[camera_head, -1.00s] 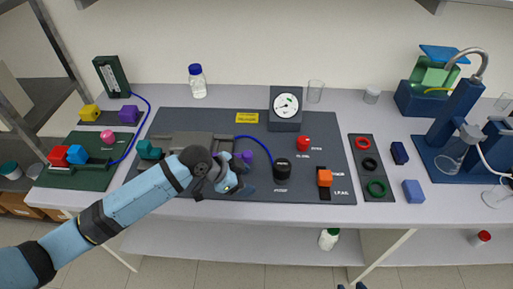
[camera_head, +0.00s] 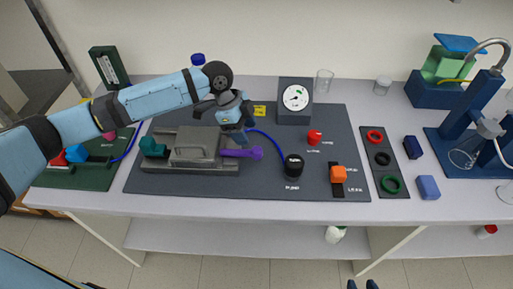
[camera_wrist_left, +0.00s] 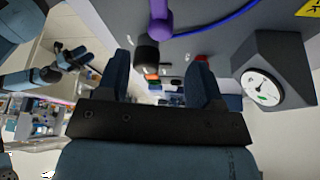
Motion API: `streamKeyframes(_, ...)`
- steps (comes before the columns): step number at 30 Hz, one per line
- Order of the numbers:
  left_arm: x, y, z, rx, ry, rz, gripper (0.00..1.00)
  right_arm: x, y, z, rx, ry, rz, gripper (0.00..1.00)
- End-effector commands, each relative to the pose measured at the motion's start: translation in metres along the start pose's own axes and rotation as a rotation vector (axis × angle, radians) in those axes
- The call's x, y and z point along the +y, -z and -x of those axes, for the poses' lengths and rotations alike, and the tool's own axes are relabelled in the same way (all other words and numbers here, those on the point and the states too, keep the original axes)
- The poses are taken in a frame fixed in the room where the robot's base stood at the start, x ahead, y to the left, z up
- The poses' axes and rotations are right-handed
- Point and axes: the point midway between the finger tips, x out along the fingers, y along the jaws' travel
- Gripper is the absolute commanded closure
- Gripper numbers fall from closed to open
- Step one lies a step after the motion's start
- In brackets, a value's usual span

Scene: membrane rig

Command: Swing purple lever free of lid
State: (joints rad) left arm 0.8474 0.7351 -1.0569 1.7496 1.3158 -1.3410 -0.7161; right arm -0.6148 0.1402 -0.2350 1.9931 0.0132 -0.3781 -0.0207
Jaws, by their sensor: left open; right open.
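The grey lid (camera_head: 195,150) sits closed-looking on its base on the dark panel. The purple lever (camera_head: 243,153) extends to the right from the lid's right end, lying low. In the left wrist view the lever (camera_wrist_left: 160,25) shows at the top, apart from the fingers. My left gripper (camera_head: 240,136) is just behind the lever, open and empty; its fingers (camera_wrist_left: 158,80) stand apart in the wrist view. Whether a finger touches the lever is unclear. My right gripper (camera_head: 362,285) shows only its two spread tips at the bottom edge, far from the lid.
A teal block (camera_head: 152,147) is at the lid's left. A blue tube runs from near my left gripper to the black knob (camera_head: 293,165). The gauge box (camera_head: 295,97) stands behind right. A red knob (camera_head: 314,136) and orange handle (camera_head: 338,172) are further right.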

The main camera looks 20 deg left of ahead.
Motion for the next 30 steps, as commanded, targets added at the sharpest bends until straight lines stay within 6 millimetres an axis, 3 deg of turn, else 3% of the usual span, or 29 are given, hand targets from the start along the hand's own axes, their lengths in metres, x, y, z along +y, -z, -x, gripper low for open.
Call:
streamKeyframes(6, 0.0, 0.001, -0.046, 0.001, -0.002, 0.001, 0.4, 0.001, 0.005, 0.003, 0.0, -0.001, 0.0, 0.57)
streamKeyframes(12, 0.0, 0.0, -0.073, 0.001, -0.001, 0.002, 0.4, 0.001, 0.007, 0.004, 0.001, -0.001, 0.0, 0.57)
streamKeyframes(25, 0.0, 0.0, -0.084, 0.001, 0.001, 0.0, 0.4, 0.0, 0.008, 0.005, 0.002, -0.001, 0.0, 0.57)
streamKeyframes(30, 0.0, 0.0, -0.084, 0.001, 0.001, 0.0, 0.79, 0.0, 0.008, 0.005, 0.002, -0.001, 0.0, 0.57)
